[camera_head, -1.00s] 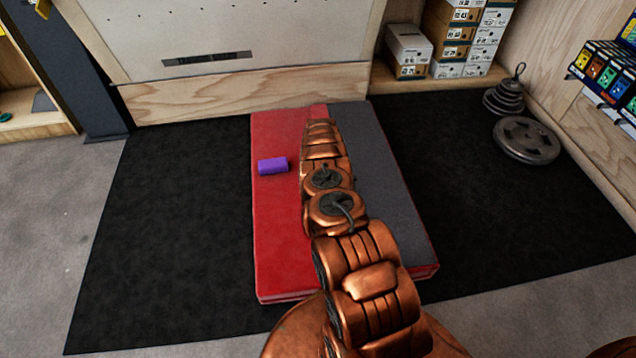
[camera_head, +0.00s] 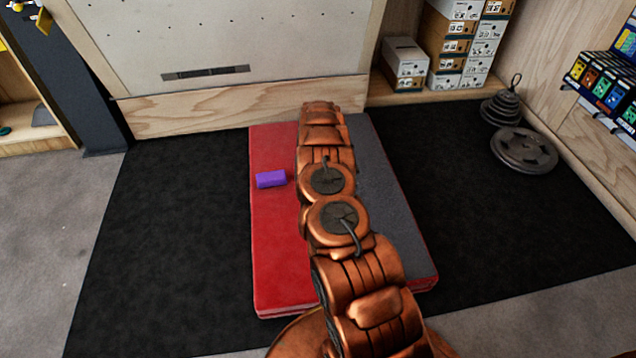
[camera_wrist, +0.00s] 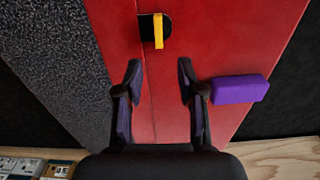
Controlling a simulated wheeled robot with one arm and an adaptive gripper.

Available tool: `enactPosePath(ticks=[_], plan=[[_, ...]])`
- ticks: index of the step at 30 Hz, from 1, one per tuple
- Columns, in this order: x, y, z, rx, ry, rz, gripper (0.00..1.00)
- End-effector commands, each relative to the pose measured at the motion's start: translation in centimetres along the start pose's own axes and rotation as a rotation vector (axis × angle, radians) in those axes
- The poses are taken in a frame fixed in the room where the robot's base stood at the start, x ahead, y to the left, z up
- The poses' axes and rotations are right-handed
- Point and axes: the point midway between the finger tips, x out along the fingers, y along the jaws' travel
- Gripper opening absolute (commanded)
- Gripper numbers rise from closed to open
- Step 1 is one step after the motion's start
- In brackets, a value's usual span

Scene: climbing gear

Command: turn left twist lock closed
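A twist lock with a yellow bar (camera_wrist: 158,30) over a black round recess lies on the red side of the folding mat (camera_wrist: 255,25), at the top of the wrist view. The bar runs nearly up and down in that picture. My gripper (camera_wrist: 160,68) is open and empty, its two dark fingers spread over the mat. The lock is beyond the fingertips, roughly in line with the gap between them. In the head view my arm covers the lock and the gripper. I see no second lock.
A purple block (camera_head: 271,179) lies on the mat's red half, close to the right finger in the wrist view. The mat rests on black flooring (camera_head: 170,230). A wooden board wall (camera_head: 240,108), shoe boxes (camera_head: 405,63) and weight plates (camera_head: 524,150) stand around it.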

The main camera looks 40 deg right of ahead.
Motion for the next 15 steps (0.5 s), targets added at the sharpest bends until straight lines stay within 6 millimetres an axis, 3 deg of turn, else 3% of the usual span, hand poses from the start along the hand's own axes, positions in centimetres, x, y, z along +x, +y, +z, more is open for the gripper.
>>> enactPosePath(ticks=[6, 15], plan=[[-1.11, 0.01, 0.04, -0.001, -0.001, 0.000, 0.39], [-1.26, 0.06, 0.00, 0.000, 0.001, -0.001, 0.39]])
